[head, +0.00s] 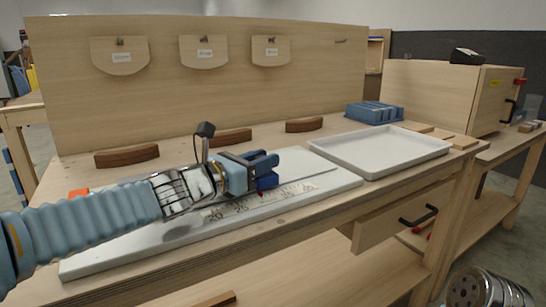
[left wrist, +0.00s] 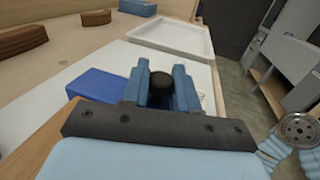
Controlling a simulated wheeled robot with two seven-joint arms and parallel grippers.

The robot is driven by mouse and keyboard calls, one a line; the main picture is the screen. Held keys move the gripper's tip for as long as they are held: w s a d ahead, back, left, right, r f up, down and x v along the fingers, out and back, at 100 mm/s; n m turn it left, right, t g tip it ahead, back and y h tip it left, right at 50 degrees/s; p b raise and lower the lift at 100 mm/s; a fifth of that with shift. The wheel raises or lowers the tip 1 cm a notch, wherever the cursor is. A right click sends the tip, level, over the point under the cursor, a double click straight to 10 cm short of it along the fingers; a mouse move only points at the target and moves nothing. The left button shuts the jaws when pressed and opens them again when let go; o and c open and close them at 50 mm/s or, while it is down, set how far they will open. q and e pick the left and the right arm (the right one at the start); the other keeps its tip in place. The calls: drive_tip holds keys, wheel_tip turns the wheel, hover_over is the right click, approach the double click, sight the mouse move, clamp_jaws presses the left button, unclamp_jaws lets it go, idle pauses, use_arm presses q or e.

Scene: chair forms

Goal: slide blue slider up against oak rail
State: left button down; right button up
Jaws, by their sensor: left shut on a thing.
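The blue slider (head: 267,181) is on the white measuring board (head: 180,231), which has a printed scale along its front. It also shows in the left wrist view (left wrist: 95,86), on the left of my fingers. My left gripper (head: 262,162) is over the board's middle. In the left wrist view its blue fingers (left wrist: 161,88) are shut on a black knob (left wrist: 161,80) of the slider. The fingers partly hide the slider. I cannot tell which piece is the oak rail or whether the slider touches it. My right gripper is not in view.
Several curved brown wooden pieces (head: 127,156) lie behind the board. A white tray (head: 380,163) is to the right, with a blue ribbed block (head: 374,113) behind it. An orange piece (head: 78,193) is at the board's left. A tall wooden panel (head: 200,90) closes the back.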

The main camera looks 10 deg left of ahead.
use_arm(q)
drive_tip(key=c, duration=0.9)
unclamp_jaws()
drive_tip(key=v, duration=1.3)
drive_tip(key=shift+s+a+p, duration=0.25)
drive_tip(key=shift+s+p, duration=0.05)
drive_tip(key=shift+p, duration=0.05)
